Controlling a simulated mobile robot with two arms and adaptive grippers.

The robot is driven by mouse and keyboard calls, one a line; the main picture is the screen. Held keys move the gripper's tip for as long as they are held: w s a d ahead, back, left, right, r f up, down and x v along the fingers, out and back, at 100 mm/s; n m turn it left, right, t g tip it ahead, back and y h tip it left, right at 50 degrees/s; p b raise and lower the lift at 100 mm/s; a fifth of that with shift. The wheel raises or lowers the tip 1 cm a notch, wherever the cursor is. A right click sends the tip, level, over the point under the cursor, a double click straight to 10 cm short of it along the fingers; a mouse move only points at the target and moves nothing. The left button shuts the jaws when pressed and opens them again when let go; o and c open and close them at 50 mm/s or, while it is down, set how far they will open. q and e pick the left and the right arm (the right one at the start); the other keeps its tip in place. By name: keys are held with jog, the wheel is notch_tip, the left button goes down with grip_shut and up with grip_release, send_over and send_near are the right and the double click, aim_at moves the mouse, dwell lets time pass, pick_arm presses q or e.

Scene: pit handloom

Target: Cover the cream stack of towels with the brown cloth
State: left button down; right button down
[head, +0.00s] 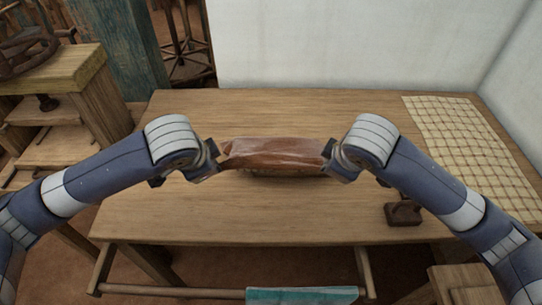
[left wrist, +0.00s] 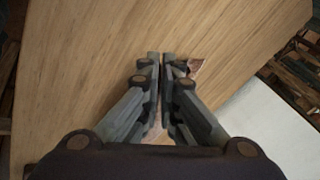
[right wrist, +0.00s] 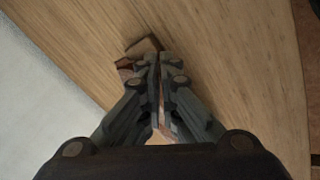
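The brown cloth (head: 275,152) is stretched between my two grippers over the middle of the table, its top creased and its front edge hanging down. My left gripper (head: 219,160) is shut on its left end; a brown corner (left wrist: 196,67) shows beside the fingertips in the left wrist view. My right gripper (head: 330,157) is shut on its right end; brown folds (right wrist: 138,52) show beside the fingertips in the right wrist view. I see no cream towel stack; the cloth may hide it. I cannot tell whether the cloth rests on anything.
The wooden table (head: 250,220) is mostly bare around the cloth. A cream checked cloth (head: 465,145) lies on its right side. A small dark wooden block (head: 403,213) stands near the right front. A teal cloth (head: 300,296) hangs at the front. A white wall (head: 340,45) stands behind.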

pick_arm(q)
jog(key=shift+a+f, duration=0.1)
jog(key=shift+a, duration=0.15)
pick_arm(e)
jog(key=shift+d+f, duration=0.1)
jog(key=shift+d, duration=0.15)
pick_arm(q)
jog(key=c, duration=1.7)
grip_release()
pick_arm(e)
jog(key=c, duration=1.7)
grip_release()
pick_arm(q)
jog(key=shift+o, duration=0.9)
jog(key=shift+d, duration=0.15)
pick_arm(e)
jog(key=shift+o, duration=0.9)
jog(key=shift+a, duration=0.15)
